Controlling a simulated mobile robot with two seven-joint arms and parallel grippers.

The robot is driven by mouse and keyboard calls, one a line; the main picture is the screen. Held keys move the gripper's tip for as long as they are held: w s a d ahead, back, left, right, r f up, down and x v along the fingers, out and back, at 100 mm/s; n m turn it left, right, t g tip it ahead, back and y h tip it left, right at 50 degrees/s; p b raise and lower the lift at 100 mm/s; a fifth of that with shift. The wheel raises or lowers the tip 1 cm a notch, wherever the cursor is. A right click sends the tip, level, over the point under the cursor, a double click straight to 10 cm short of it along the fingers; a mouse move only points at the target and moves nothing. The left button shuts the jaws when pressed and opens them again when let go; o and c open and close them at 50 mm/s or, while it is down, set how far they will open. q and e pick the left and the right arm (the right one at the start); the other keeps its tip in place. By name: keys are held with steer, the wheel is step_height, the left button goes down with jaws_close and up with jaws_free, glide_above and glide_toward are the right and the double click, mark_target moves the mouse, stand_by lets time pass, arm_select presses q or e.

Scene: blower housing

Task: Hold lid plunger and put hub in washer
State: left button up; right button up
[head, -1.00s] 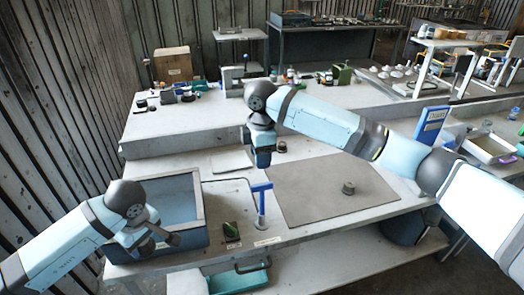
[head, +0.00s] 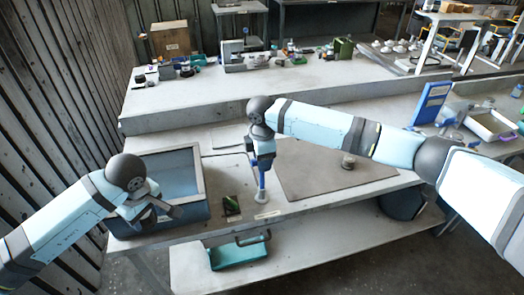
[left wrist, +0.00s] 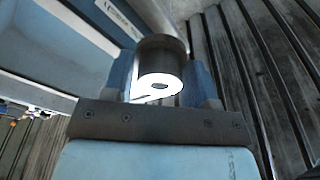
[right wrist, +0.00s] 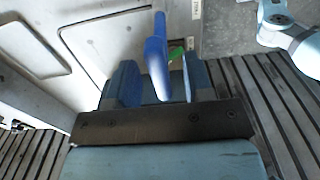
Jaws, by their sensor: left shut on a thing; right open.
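My left gripper (head: 160,209) is over the front right of the blue washer tub (head: 196,165). In the left wrist view it is shut on a dark cylinder with a pale, holed end face, which looks like the hub (left wrist: 160,84). The blue lid plunger (head: 262,182) stands upright on a pale round foot beside the washer. My right gripper (head: 263,158) is open at the plunger's top. In the right wrist view the blue plunger (right wrist: 155,48) shows between its spread fingers; I cannot tell whether they touch it.
A grey mat (head: 315,175) with a dark round part (head: 348,162) lies right of the plunger. A small dark-green item (head: 231,206) lies between washer and plunger. A teal tray (head: 238,253) is on the shelf below. A blue board (head: 431,103) stands at the right.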

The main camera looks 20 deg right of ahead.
jaws_close()
steer(key=shift+f, duration=0.15)
